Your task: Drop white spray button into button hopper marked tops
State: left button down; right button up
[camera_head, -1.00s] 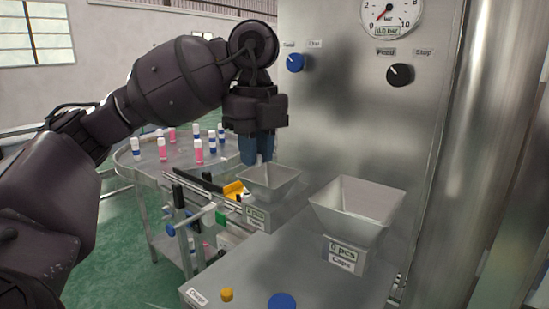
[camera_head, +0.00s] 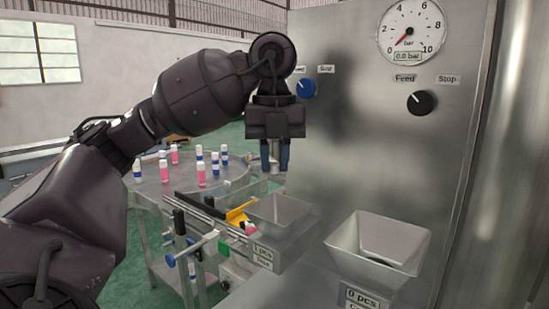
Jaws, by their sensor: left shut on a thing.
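My left gripper (camera_head: 275,168) points down in front of the steel panel, above the left hopper. Its blue fingers are shut on a small pale thing, taken as the white spray button, which is mostly hidden between the tips. The left hopper (camera_head: 283,217) is an open, sloped metal funnel just below and slightly right of the fingers. A second hopper (camera_head: 377,247) stands to the right with a "0 pcs" label. My right gripper is not in view.
A round table (camera_head: 170,190) behind at left carries several pink and blue white-topped cans. A conveyor with a yellow part (camera_head: 238,215) runs beside the left hopper. The panel has a blue knob (camera_head: 306,88), a black knob (camera_head: 422,103) and a gauge (camera_head: 411,32).

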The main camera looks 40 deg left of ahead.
pick_arm(q)
notch_tip(320, 180, down, 6)
jog(key=b, duration=0.5)
jog(key=shift+f, duration=0.15)
jog(key=shift+f+b, duration=0.4)
jog(key=shift+f, duration=0.15)
jog(key=c, duration=0.9)
grip_release()
jog(key=shift+c, duration=0.2)
